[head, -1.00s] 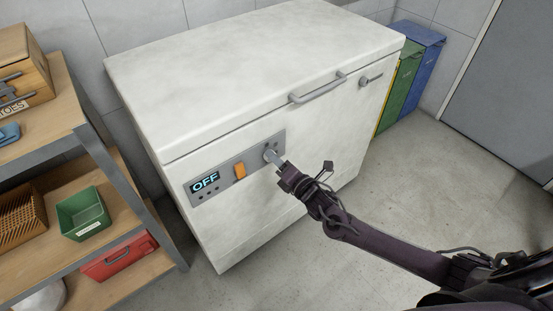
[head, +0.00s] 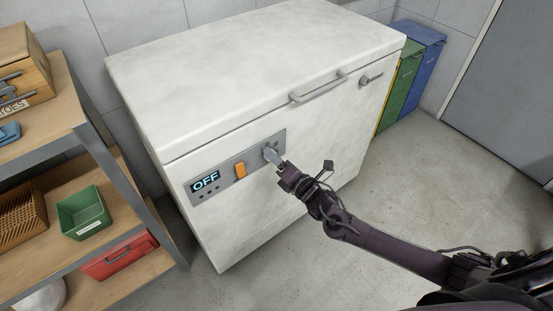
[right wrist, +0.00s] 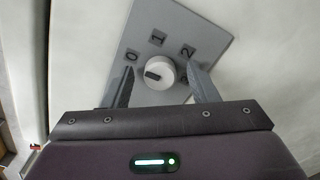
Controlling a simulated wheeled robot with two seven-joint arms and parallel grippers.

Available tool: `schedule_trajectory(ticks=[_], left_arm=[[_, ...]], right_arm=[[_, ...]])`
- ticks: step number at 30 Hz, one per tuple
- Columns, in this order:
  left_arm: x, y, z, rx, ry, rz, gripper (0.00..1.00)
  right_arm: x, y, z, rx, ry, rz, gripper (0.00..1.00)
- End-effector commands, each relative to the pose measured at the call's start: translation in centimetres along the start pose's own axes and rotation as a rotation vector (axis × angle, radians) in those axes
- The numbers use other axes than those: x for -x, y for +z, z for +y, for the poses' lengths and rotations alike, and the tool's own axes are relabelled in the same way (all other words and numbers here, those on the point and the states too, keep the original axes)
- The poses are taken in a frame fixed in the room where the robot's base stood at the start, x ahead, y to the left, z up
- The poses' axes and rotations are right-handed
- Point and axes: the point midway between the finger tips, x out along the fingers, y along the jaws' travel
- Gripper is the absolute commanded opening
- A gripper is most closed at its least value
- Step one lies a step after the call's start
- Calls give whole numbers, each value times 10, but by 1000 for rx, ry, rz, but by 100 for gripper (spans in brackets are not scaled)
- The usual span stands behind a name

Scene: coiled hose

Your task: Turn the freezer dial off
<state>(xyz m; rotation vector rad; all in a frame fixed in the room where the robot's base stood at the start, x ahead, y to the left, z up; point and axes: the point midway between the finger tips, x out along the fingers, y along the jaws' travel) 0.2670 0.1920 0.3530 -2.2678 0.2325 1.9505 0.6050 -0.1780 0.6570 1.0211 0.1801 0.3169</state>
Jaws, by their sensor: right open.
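The white chest freezer (head: 270,110) stands in the middle of the head view, its lid shut. On its front is a grey control panel (head: 222,174) with a display (head: 205,182) reading OFF and an orange switch (head: 240,170). The dial shows in the right wrist view (right wrist: 154,72) as a round white knob with a dark mark pointing left, toward the 0 label (right wrist: 132,56). My right gripper (head: 271,156) is open at the panel, and its fingers stand on both sides of the dial; contact cannot be told. In the head view it hides the dial. My left gripper is not in view.
A wooden shelf unit (head: 105,160) on the left holds a green bin (head: 84,212), a red box (head: 120,256) and a wooden crate (head: 22,222). Green and blue bins (head: 425,60) stand right of the freezer. The floor (head: 440,180) at right is clear.

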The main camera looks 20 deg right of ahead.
Motion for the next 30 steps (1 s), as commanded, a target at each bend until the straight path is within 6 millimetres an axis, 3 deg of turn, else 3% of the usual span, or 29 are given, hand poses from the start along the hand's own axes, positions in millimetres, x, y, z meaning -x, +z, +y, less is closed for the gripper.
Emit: schedule_trajectory(ticks=[6,15,30], left_arm=[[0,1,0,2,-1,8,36],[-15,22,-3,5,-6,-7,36],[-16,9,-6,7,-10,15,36]], right_arm=[[27,0,-1,1,-3,3,53],[71,0,0,0,-2,2,53],[77,0,0,0,-1,1,53]])
